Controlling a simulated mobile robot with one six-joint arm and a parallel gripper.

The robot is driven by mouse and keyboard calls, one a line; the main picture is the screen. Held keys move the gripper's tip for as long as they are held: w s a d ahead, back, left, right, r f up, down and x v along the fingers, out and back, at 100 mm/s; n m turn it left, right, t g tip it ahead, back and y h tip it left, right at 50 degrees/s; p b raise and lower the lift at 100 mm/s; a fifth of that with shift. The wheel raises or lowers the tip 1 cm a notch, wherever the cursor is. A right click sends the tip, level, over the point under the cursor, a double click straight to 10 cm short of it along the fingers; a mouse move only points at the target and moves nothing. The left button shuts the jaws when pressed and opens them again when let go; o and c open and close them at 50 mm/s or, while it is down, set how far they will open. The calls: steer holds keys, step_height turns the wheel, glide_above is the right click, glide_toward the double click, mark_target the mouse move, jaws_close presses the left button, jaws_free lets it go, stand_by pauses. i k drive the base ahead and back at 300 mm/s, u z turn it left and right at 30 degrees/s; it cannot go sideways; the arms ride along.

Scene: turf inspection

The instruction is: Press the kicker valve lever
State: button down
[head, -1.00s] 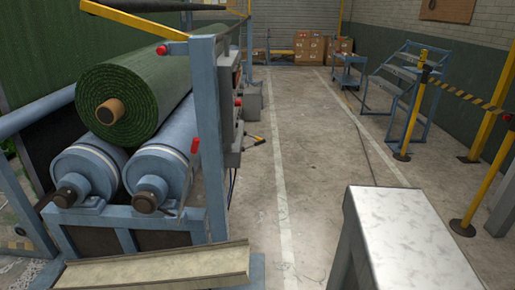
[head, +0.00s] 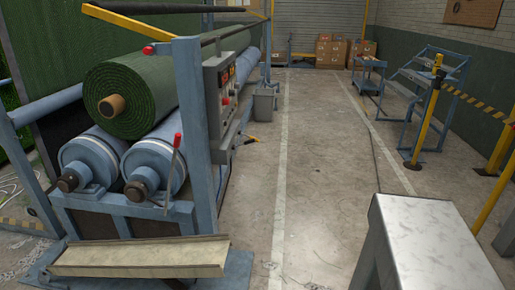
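Which part is the kicker valve lever is not marked. A thin upright lever with a red knob (head: 177,140) stands at the front of the roller machine, left of the blue post (head: 190,120), leaning slightly. A second red knob (head: 149,50) sits higher, at the post's top left. A grey control box (head: 220,95) with red buttons is mounted behind the post. My gripper is not in view.
A green turf roll (head: 135,95) rests on two blue rollers (head: 95,155). A beige tray (head: 140,257) juts out at the machine's front. A pale-topped bench (head: 430,240) stands at lower right. The concrete aisle between is clear. Yellow posts (head: 425,115) with striped tape stand right.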

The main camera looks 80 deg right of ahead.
mark_target(250, 137)
steer(key=z, duration=0.05)
steer(key=k, duration=1.4)
steer(key=z, duration=1)
steer(key=i, duration=1)
steer(key=u, duration=0.05)
